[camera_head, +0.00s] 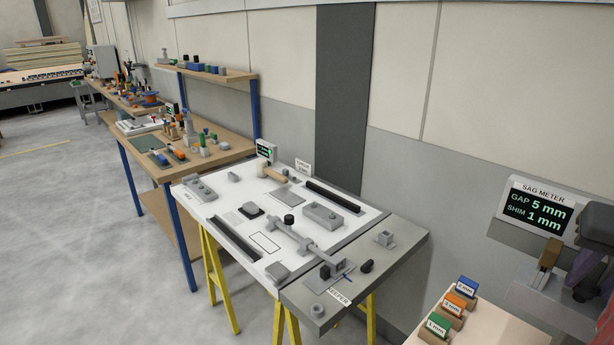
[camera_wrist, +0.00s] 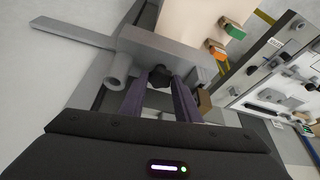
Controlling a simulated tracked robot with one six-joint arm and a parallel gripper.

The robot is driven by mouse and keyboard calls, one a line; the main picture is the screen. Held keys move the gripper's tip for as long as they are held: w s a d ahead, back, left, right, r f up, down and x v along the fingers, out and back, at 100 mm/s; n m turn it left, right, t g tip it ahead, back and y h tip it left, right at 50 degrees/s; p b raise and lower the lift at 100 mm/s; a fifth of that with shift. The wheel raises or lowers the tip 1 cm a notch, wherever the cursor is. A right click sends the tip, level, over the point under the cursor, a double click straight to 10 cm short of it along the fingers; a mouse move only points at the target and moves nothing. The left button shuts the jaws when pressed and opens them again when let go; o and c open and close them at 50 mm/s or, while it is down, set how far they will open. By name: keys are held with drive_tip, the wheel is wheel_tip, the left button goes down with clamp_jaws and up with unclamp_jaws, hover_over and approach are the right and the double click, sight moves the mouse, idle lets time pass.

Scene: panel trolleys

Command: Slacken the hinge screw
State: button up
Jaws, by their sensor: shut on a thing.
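In the wrist view, my gripper (camera_wrist: 160,90) has its two purple-grey fingers shut on a dark knob-like screw head (camera_wrist: 160,75), which I take to be the hinge screw. The fingers partly hide it. It sits against a grey hinge bracket (camera_wrist: 185,55) with a grey cylinder (camera_wrist: 118,68) to its left and a flat grey bar (camera_wrist: 72,32) reaching to the upper left. In the head view, the screw cannot be made out among dark parts at the right edge. The sag meter (camera_head: 540,205) there reads GAP 5 mm, SHIM 1 mm.
Blue (camera_head: 466,286), orange (camera_head: 458,301) and green (camera_head: 437,326) labelled shim blocks stand on a pale table near the bracket. A brown block (camera_head: 549,254) stands beside the bracket. A white-and-grey panel trolley (camera_head: 335,225) and a wooden bench (camera_head: 212,156) stand further left. Open floor lies left.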

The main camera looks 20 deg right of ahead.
drive_tip(key=shift+s, duration=0.2)
drive_tip(key=o, duration=0.8)
drive_tip(key=shift+c, duration=0.2)
drive_tip(key=shift+a+r, duration=0.1)
drive_tip(key=shift+r, duration=0.35)
drive_tip(key=v, duration=0.6)
drive_tip(key=shift+s+r, duration=0.2)
